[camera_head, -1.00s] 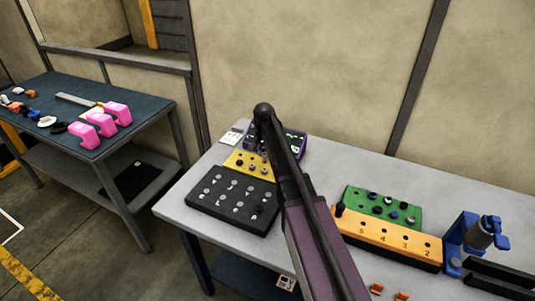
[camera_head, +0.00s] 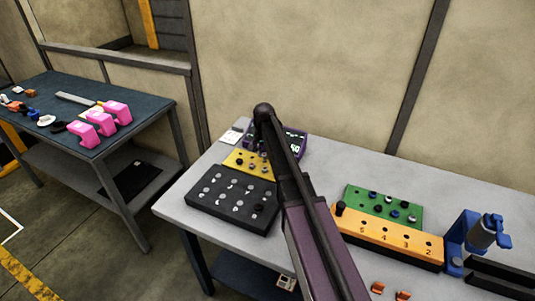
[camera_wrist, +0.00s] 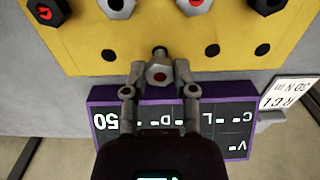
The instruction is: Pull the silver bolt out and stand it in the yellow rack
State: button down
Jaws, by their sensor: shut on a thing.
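My gripper (camera_wrist: 160,91) is shut on a silver bolt (camera_wrist: 158,75), a grey hex head with a red mark, in the wrist view. The bolt's dark end points at the yellow rack (camera_wrist: 85,35) and overlaps its row of holes between two open ones. I cannot tell whether the end is in a hole or above it. Other hex-headed bolts stand in the rack's other row. In the head view the yellow rack (camera_head: 233,161) is at the back left of the grey table, and my arm hides most of the gripper and the held bolt.
A purple-framed display (camera_wrist: 103,121) stands right beside the rack, under my gripper in the wrist view. A black block (camera_head: 232,208) with several bolts is in front of the rack. Green (camera_head: 360,195) and orange (camera_head: 390,240) blocks and a blue fixture (camera_head: 458,240) are to the right.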

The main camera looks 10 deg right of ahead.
jog(key=shift+f+b, duration=0.6)
jog(key=shift+f, duration=0.1)
jog(key=shift+f, duration=0.15)
jog(key=shift+c, duration=1.7)
grip_release()
notch_tip(320, 180, up, 7)
jog(key=p, duration=0.6)
jog(key=shift+w+p, duration=0.1)
jog(key=shift+p, duration=0.3)
